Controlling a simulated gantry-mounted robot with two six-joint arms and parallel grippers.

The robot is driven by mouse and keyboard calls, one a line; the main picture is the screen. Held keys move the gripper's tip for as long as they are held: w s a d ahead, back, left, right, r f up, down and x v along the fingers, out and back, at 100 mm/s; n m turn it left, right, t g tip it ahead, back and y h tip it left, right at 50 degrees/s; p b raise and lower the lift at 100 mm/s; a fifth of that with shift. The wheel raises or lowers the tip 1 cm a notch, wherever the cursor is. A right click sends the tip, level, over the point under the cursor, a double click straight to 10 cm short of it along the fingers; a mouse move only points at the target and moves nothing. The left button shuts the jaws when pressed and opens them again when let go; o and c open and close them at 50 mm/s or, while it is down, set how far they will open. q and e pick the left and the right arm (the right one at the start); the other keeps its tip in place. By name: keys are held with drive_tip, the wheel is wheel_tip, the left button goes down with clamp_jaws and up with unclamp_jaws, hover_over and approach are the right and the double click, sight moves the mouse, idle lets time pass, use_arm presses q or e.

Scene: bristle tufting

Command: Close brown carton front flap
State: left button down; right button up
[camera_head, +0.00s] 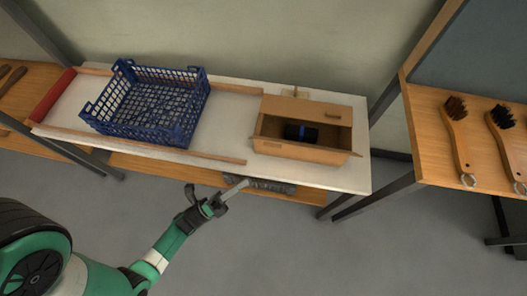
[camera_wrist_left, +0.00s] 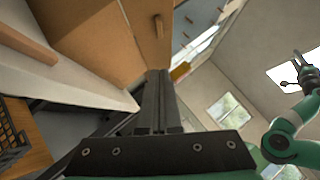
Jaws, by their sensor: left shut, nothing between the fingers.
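The brown carton (camera_head: 275,147) stands open on the right part of the white table. Its back flap (camera_head: 310,108) stands up, and a dark item with a blue patch (camera_head: 301,132) lies inside. A strip of cardboard along the front rim looks like the front flap, not folded over the opening; its exact angle is unclear. My left gripper (camera_head: 243,185) is shut and empty, in front of the table below the carton's left front corner. In the left wrist view its fingers (camera_wrist_left: 158,82) point towards brown cardboard (camera_wrist_left: 90,40); contact cannot be told. My right gripper (camera_wrist_left: 303,72) shows small there.
A blue crate (camera_head: 150,105) stands on the table's left part between wooden rails (camera_head: 150,143). A dark grey bundle (camera_head: 270,186) lies below the table's front edge. A wooden bench (camera_head: 480,145) with brushes stands at right. The floor in front is clear.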

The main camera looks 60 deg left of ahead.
use_arm(q)
drive_tip(key=w+a+r, duration=0.1)
drive_tip(key=w+r, duration=0.4)
drive_tip(key=w, duration=0.4)
drive_tip(key=shift+a+r, duration=0.15)
drive_tip(key=shift+a, duration=0.15)
